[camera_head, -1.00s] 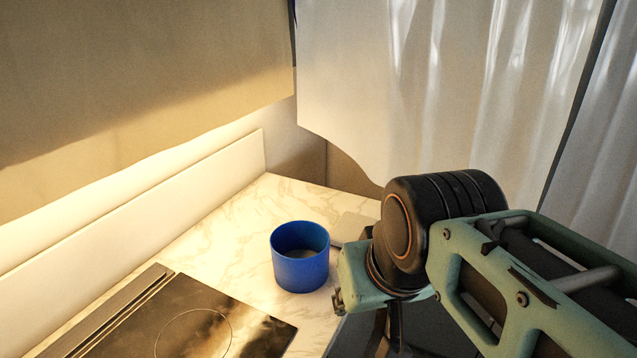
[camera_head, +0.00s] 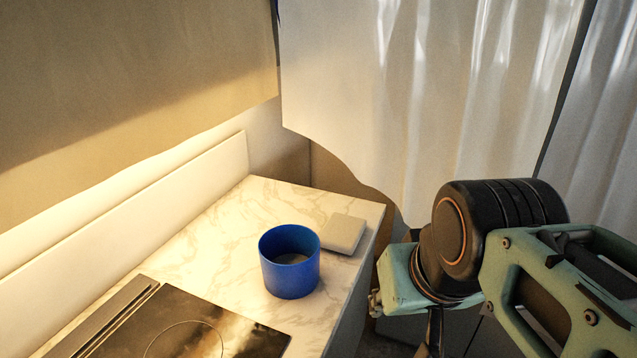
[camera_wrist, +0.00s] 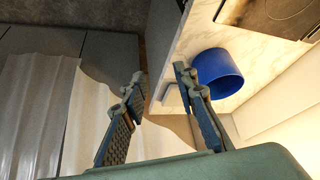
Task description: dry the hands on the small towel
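A small pale folded piece that looks like the small towel (camera_head: 343,233) lies flat on the marble counter near its right edge, right of a blue cup (camera_head: 290,262). Part of the towel shows as a grey edge in the wrist view (camera_wrist: 172,97), behind a finger. My gripper (camera_wrist: 158,110) is open, its two fingers apart with nothing between them. It is off the counter's edge, on the curtain side, apart from the towel. In the head view my wrist and arm hide most of the gripper.
The blue cup (camera_wrist: 219,73) stands upright close to the towel. A dark cooktop (camera_head: 185,325) lies at the front left of the counter. Pale curtains (camera_head: 440,100) hang behind and right. Cabinets (camera_head: 130,70) overhang the counter at left. Open marble lies behind the cup.

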